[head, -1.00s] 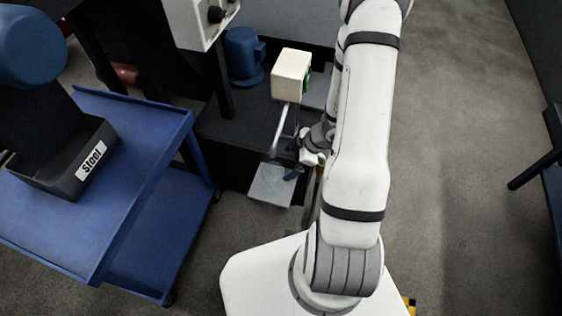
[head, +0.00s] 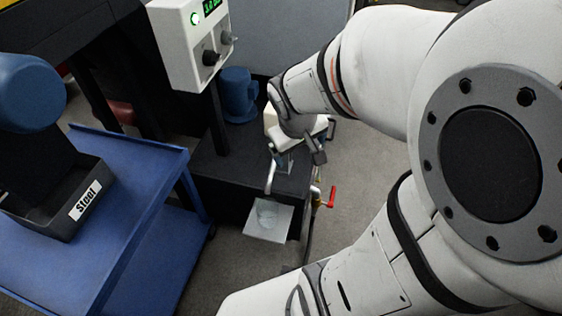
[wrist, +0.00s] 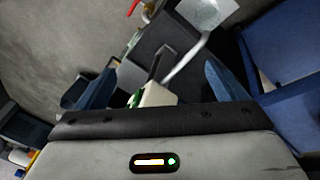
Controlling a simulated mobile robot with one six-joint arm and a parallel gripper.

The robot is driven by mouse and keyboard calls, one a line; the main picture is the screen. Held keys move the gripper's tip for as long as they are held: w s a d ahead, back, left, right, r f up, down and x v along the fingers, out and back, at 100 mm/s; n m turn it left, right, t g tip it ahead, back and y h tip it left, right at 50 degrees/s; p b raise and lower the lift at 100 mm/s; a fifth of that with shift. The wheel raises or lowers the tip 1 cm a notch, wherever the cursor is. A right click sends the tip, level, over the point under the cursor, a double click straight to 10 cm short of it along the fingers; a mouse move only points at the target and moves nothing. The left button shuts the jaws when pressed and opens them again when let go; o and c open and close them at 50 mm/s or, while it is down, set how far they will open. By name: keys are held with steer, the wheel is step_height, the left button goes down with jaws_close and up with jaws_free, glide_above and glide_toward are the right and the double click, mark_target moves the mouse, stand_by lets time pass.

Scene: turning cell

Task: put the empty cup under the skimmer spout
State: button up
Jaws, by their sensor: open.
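A faint, clear round shape, seemingly the cup (head: 265,213), stands on the plate near the pipe's lower end. The plate also shows at the top of the wrist view (wrist: 223,8). My gripper (wrist: 157,72) is open, its blue fingers apart, with nothing seen held between them. It is above and behind the plate, close to the skimmer.
A blue cart (head: 140,160) with a dark bin labelled Steel (head: 50,215) stands at left. A control box (head: 188,45) is on a dark post above. A blue motor-like part (head: 238,95) and a red-handled valve (head: 332,196) are nearby. Floor is free at right.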

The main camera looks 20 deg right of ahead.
steer(key=s+a+r+m+g+y, duration=0.1)
steer(key=s+a+r+y, duration=0.1)
steer(key=s+a, duration=0.4)
steer(key=shift+s+a+r, duration=0.2)
steer(key=shift+a+r, duration=0.15)
steer(key=shift+r, duration=0.2)
steer(key=shift+r, duration=0.1)
